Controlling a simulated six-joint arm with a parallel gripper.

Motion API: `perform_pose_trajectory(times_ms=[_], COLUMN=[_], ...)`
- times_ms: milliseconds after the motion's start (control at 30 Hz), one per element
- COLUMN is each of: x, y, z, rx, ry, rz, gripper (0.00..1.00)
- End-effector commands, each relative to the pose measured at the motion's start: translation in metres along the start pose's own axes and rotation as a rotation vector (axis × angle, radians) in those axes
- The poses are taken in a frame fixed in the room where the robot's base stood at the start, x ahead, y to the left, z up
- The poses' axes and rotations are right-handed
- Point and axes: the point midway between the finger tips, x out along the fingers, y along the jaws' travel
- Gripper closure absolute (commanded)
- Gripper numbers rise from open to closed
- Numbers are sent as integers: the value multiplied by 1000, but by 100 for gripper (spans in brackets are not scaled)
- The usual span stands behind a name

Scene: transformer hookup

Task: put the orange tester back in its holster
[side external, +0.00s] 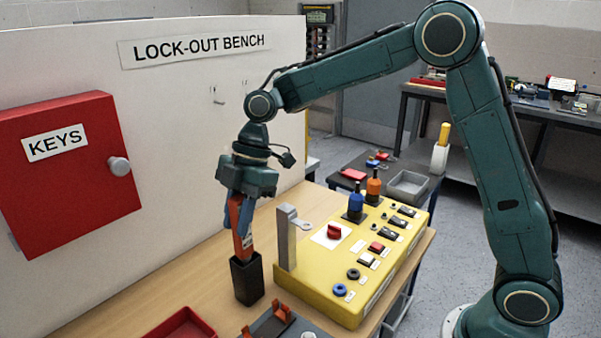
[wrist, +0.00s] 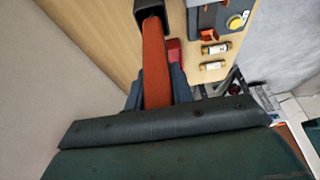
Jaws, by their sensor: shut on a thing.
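My gripper (side external: 240,226) is shut on the orange tester (side external: 242,242), which hangs nearly upright from the blue fingers. The tester also shows in the wrist view (wrist: 156,66), between the fingers (wrist: 156,98). Its lower end is at the mouth of the holster (side external: 247,281), a dark, open-topped square box standing on the wooden bench. The holster shows at the top of the wrist view (wrist: 148,7), with the tester's tip overlapping its mouth. How deep the tip sits inside is hidden.
Right of the holster stands a yellow panel (side external: 325,287) with a grey upright post (side external: 287,240), switches and knobs. A red tray (side external: 182,328) and a dark rack with orange clips (side external: 280,314) lie in front. The white backboard (side external: 190,100) with a red key box (side external: 68,180) rises behind.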

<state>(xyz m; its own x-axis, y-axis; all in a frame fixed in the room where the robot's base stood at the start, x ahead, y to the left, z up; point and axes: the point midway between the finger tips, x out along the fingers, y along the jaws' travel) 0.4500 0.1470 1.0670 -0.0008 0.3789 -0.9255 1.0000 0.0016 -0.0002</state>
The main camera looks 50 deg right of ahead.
Motion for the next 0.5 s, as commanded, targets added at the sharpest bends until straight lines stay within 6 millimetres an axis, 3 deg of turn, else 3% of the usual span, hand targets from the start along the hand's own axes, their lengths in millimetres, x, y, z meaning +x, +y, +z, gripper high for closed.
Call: perform_pose_trajectory(times_ms=[100, 500], x=[12, 23], y=[0, 0], z=[4, 9], rx=[0, 1], ry=[1, 1], rz=[-1, -1], gripper=[99, 99])
